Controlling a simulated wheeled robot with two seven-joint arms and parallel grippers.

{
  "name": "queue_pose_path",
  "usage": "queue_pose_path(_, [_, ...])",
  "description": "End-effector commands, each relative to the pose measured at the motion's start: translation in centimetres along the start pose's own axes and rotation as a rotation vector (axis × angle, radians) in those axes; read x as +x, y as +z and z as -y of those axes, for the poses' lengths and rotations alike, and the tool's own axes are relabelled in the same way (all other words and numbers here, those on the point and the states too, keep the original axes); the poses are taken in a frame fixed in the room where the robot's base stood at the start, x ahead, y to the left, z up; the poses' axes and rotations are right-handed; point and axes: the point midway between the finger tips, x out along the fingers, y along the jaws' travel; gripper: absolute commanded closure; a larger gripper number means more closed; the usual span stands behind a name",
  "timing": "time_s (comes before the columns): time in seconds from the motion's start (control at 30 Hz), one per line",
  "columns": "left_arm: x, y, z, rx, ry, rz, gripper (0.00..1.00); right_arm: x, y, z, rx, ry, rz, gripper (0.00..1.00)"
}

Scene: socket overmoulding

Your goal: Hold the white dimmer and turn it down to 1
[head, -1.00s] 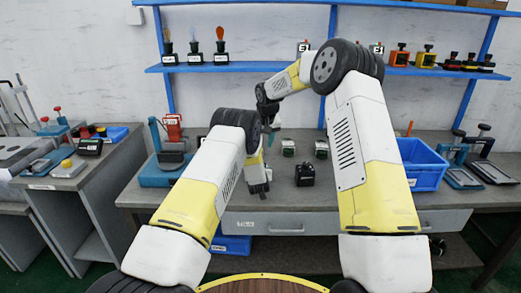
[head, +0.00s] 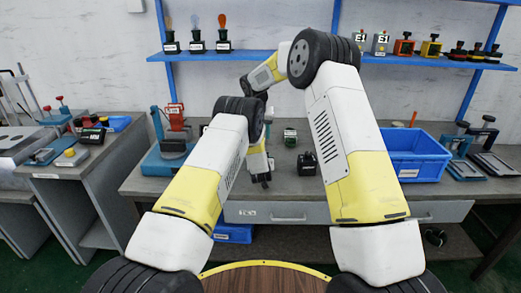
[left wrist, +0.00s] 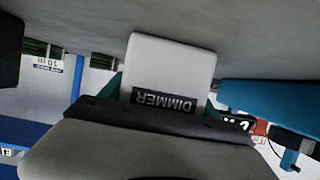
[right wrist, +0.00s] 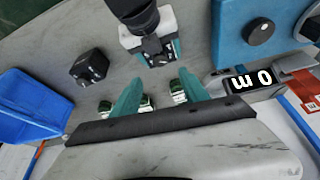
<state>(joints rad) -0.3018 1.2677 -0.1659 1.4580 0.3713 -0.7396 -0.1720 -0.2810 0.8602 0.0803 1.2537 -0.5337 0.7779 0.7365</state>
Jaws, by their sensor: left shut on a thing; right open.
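The white dimmer (left wrist: 172,62) fills the middle of the left wrist view, with its black DIMMER label upside down. My left gripper (head: 263,180) is shut on it, with teal fingers at both sides, low near the bench's front edge in the head view. The dimmer is too small to make out there, and its dial does not show. My right gripper (right wrist: 160,82) is open, with nothing between its teal fingers. In the right wrist view my left gripper (right wrist: 155,48) is just beyond those fingers, apart from them. In the head view my right gripper is hidden behind the left arm.
A blue station (head: 165,160) with a black knob and a display (right wrist: 250,83) stands left of my grippers. A black box (head: 306,163) sits on the bench to their right. A blue bin (head: 415,160) stands farther right. A blue shelf (head: 200,54) holds lamps and small devices.

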Motion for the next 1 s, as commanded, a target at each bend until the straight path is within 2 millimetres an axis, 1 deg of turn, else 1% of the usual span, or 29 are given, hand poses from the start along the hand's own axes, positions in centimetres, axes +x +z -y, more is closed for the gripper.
queue_pose_path(0.3, [0.0, -0.1, 0.0, 0.0, 0.0, -0.001, 0.68, 6.3, 0.2, -0.1, -0.001, 0.0, 0.005, 0.48])
queue_pose_path(0.5, [0.0, -0.1, 0.0, 0.0, 0.0, -0.001, 0.68, 9.5, 0.1, 0.0, -0.002, -0.001, 0.002, 0.48])
queue_pose_path(0.6, [0.0, -0.1, 0.0, 0.0, 0.0, -0.001, 0.68, 10.4, 0.1, 0.0, -0.001, -0.002, 0.002, 0.48])
queue_pose_path(0.7, [0.0, 0.0, 0.0, 0.0, 0.0, -0.001, 0.68, 10.8, 0.1, 0.0, -0.001, -0.002, 0.001, 0.48])
queue_pose_path(0.97, [0.0, 0.0, 0.0, 0.0, 0.0, -0.001, 0.68, 11.0, 0.1, 0.0, -0.002, -0.002, 0.001, 0.48])
queue_pose_path(1.0, [0.0, 0.0, 0.0, 0.0, 0.0, -0.001, 0.68, 11.0, 0.1, 0.0, -0.002, -0.002, 0.001, 0.5])
